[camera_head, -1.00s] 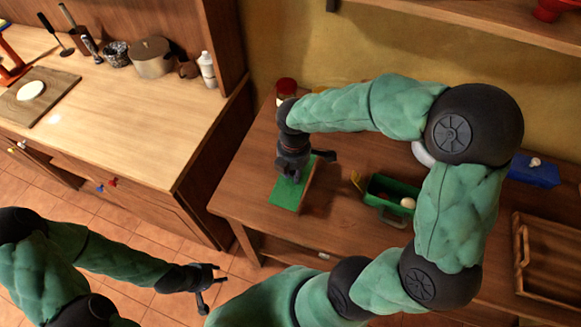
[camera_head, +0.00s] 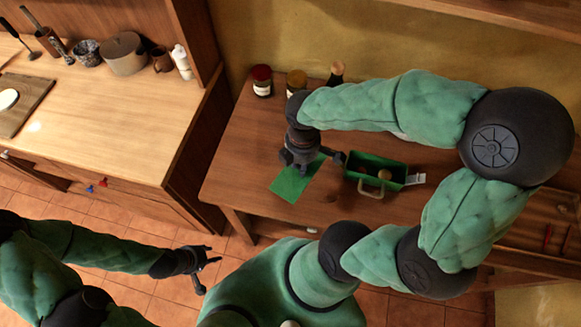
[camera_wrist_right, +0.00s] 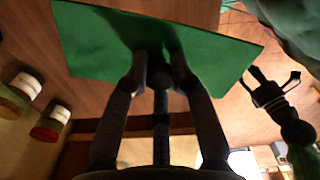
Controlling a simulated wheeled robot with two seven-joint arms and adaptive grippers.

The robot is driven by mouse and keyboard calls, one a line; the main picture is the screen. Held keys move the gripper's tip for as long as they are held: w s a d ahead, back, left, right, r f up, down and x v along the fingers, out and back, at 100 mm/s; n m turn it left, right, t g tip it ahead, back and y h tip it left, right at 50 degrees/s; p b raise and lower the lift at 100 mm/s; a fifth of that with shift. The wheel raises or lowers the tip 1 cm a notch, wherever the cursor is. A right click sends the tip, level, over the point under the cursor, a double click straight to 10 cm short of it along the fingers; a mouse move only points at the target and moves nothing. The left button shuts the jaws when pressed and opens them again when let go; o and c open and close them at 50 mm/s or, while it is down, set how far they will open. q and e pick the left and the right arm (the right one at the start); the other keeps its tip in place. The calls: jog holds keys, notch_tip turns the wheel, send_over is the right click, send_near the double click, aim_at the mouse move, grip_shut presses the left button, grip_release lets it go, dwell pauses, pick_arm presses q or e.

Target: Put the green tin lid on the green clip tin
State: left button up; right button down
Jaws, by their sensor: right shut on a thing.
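My right gripper (camera_head: 302,168) is shut on the green tin lid (camera_head: 291,186), a flat green sheet held to the left of the tin. In the right wrist view the lid (camera_wrist_right: 105,42) spreads beyond the fingertips (camera_wrist_right: 160,72). The green clip tin (camera_head: 400,165) stands on the table, open at the top, with small round things inside. It has a beige clip at its front and a pale one at its right end. My left gripper (camera_head: 207,268) is open and empty, low at the left, away from the table.
A red-lidded jar (camera_head: 262,80), a yellow-lidded jar (camera_head: 296,82) and a dark bottle (camera_head: 336,74) stand behind my right gripper. A wooden counter (camera_head: 110,120) is at the left. The table (camera_head: 235,180) is bare left of the lid.

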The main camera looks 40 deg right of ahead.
jog(key=s+d+m+p, duration=0.5)
jog(key=d+m, duration=0.2)
jog(key=d, duration=0.4)
jog(key=s+d+m+p, duration=0.4)
jog(key=d+m, duration=0.3)
jog(key=d, duration=0.4)
jog(key=shift+s+d+f+m+p, duration=0.15)
jog(key=shift+s+m+p, duration=0.2)
jog(key=shift+s, duration=0.5)
jog(key=shift+f, duration=0.1)
notch_tip(320, 180, down, 6)
jog(key=b, duration=0.4)
jog(key=shift+r, duration=0.2)
jog(key=shift+f+b, duration=0.3)
jog(key=shift+f, duration=0.2)
dwell(1.0)
